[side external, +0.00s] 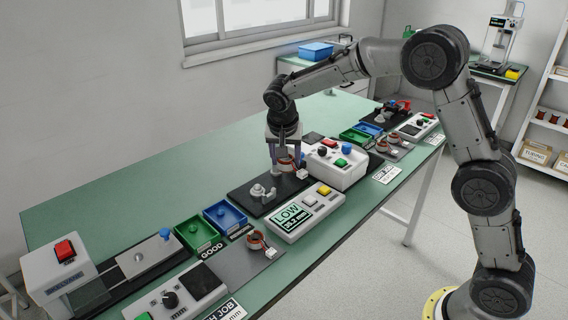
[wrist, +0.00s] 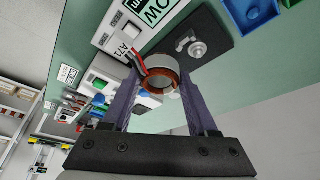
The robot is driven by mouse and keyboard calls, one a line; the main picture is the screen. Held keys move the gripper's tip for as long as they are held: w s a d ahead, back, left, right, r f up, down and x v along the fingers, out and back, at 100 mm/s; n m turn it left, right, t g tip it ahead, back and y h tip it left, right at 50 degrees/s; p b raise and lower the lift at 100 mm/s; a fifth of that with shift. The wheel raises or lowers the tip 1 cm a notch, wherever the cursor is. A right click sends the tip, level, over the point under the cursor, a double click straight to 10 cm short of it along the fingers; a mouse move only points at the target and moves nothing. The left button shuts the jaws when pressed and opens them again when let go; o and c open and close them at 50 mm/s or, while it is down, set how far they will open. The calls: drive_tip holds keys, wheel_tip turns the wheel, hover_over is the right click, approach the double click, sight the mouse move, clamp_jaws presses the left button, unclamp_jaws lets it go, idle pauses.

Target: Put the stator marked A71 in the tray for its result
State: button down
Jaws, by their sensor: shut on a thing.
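My gripper (side external: 286,158) is shut on a stator, a ring with copper windings (wrist: 160,78), held above the bench by the black plate. Its white tag reads A71 (wrist: 130,48) in the wrist view; the tag also hangs to the right in the side view (side external: 302,173). The black plate (side external: 240,196) carries a grey metal post (side external: 259,191) with nothing around it. The meter (side external: 291,214) beside it shows LOW and a number in mm. A green tray (side external: 197,234) labelled GOOD and a blue tray (side external: 225,215) with a label I cannot read stand left of the plate; both look empty.
Another stator (side external: 258,240) lies on a grey mat (side external: 232,266) in front of the trays. A white box with buttons (side external: 335,165) stands right of my gripper. Further stations with small trays (side external: 355,136) line the bench to the right. The green bench behind (side external: 150,180) is clear.

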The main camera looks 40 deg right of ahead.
drive_tip(key=w+a, duration=0.3)
drive_tip(key=w, duration=0.4)
drive_tip(key=n, duration=0.2)
hover_over(220, 209)
wheel_tip(220, 209, down, 8)
drive_tip(key=shift+s+a+f, duration=0.2)
drive_tip(key=shift+s+f, duration=0.05)
drive_tip(key=shift+f, duration=2.35)
drive_tip(key=shift+f, duration=1.5)
drive_tip(key=shift+c, duration=0.5)
unclamp_jaws()
drive_tip(key=shift+s+f, duration=0.1)
drive_tip(key=v, duration=1.4)
drive_tip(key=shift+s+d+r, duration=0.2)
drive_tip(key=shift+s+d, duration=0.1)
